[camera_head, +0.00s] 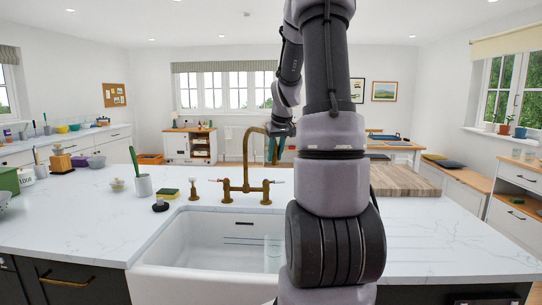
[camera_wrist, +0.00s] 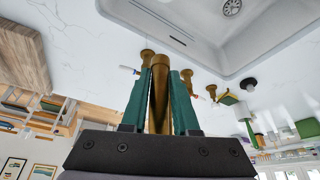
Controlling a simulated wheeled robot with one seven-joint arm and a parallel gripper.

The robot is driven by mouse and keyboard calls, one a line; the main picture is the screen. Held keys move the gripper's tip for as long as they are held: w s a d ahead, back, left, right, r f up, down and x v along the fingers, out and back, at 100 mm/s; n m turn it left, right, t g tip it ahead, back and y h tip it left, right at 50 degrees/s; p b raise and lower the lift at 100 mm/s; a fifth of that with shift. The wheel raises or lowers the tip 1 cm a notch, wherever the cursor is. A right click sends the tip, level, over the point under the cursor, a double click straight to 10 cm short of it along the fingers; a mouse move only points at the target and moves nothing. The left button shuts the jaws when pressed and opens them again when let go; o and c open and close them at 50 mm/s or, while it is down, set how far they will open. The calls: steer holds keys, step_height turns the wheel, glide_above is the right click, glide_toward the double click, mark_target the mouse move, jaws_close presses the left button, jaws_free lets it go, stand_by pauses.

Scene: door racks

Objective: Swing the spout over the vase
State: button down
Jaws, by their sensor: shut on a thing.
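The brass tap stands behind the white sink, and its tall hooked spout (camera_head: 246,155) rises and bends over at the top to the right. My gripper (camera_wrist: 161,75) is shut on the spout, with one green finger on each side of the brass tube in the wrist view. In the head view my gripper (camera_head: 272,150) is partly hidden by my arm, at the spout's right end. A clear glass vase (camera_head: 273,252) stands in the sink, partly hidden behind my arm. The vase does not show in the wrist view.
The white sink (camera_head: 190,246) is set into a marble worktop (camera_head: 75,212). A yellow-green sponge (camera_head: 167,194), a soap dispenser (camera_head: 193,189) and a grey brush pot (camera_head: 143,186) stand left of the tap. A wooden board (camera_head: 403,181) lies to the right.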

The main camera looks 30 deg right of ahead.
stand_by(0.3)
steer(key=c, duration=0.7)
jaws_free()
steer(key=v, duration=1)
steer(key=shift+s+r, duration=0.1)
steer(key=shift+r, duration=0.25)
steer(key=s+a+r+m+t+y, duration=0.1)
steer(key=s+a, duration=0.5)
steer(key=a, duration=0.1)
steer(key=s+a+r, duration=0.1)
steer(key=s+a, duration=0.6)
steer(key=a, duration=0.1)
steer(key=s+a+r+m+t+y, duration=0.1)
steer(key=s+a, duration=0.6)
steer(key=a, duration=0.1)
steer(key=shift+s+m+t+y, duration=0.15)
steer(key=shift+m+t+y, duration=0.15)
